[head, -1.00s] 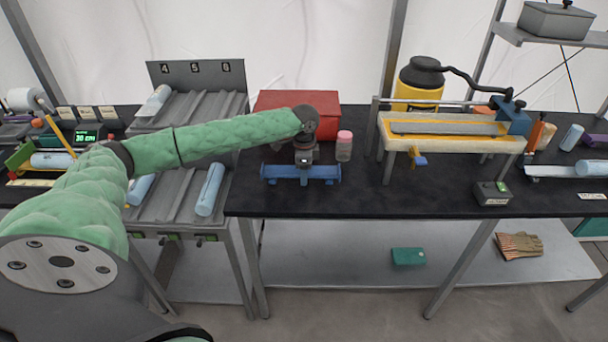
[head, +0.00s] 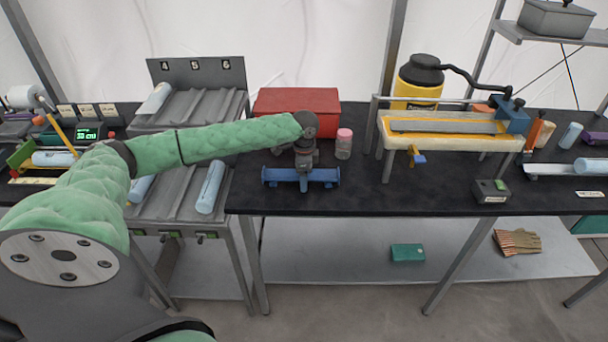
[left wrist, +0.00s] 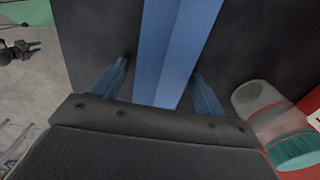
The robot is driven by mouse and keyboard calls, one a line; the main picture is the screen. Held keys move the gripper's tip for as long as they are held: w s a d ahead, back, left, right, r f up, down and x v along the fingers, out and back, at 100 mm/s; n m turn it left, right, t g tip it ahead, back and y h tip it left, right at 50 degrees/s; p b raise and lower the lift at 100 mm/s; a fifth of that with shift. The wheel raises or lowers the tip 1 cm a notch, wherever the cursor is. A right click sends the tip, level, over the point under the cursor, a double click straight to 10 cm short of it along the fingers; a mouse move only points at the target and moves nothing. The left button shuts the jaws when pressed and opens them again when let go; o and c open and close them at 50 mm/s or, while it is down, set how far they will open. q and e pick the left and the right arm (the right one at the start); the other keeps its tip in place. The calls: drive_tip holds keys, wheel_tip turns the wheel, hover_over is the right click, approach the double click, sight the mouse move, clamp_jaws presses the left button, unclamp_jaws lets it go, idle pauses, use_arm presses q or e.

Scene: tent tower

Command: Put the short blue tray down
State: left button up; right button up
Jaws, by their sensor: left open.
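The short blue tray (head: 325,176) lies crosswise on the black table in the head view, near the front edge and in front of a red box. My left gripper (head: 304,178) is over its middle, pointing down. In the left wrist view the tray (left wrist: 172,45) runs between the two blue fingers of my open left gripper (left wrist: 160,78). A gap shows between each finger and the tray. The gripper hides the middle of the tray in the head view.
The red box (head: 297,101) is behind. A cream stand (head: 450,138) is farther right, a grey ribbed rack (head: 178,195) left.

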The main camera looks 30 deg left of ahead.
use_arm(q)
drive_tip(key=shift+r, duration=0.2)
wheel_tip(320, 180, up, 12)
drive_tip(key=b, duration=0.4)
use_arm(e)
wheel_tip(320, 180, up, 11)
drive_tip(key=w+a, duration=0.2)
drive_tip(key=a, duration=0.1)
drive_tip(key=shift+w+f+g, duration=0.15)
drive_tip(key=shift+w+g, duration=0.1)
drive_tip(key=shift+g, duration=0.05)
use_arm(q)
drive_tip(key=shift+f, duration=0.15)
